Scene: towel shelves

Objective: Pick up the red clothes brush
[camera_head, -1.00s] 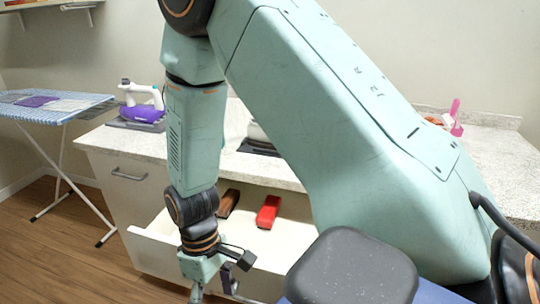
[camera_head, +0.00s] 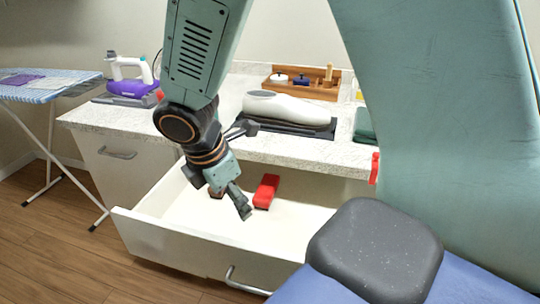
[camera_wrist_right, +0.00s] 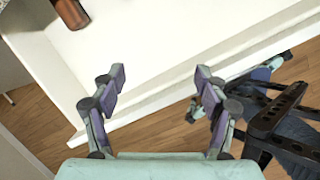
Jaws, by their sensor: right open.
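The red clothes brush (camera_head: 266,191) lies inside the open white drawer (camera_head: 190,241), toward its back. My right gripper (camera_head: 240,204) is over the drawer, just left of and nearer than the red brush, and apart from it in the picture. In the right wrist view its two fingers (camera_wrist_right: 160,78) are spread, with nothing between them. The red brush does not show in that view. A brown brush (camera_wrist_right: 72,12) shows at its top left; in the head view it is mostly hidden behind my right gripper. My left gripper is not in view.
The drawer's front wall and its handle (camera_head: 246,283) stand nearest me. Above the drawer, the counter (camera_head: 335,154) overhangs its back and carries a white appliance (camera_head: 290,107), a wooden tray (camera_head: 315,92) and a purple-white iron (camera_head: 133,78). An ironing board (camera_head: 50,93) stands at left.

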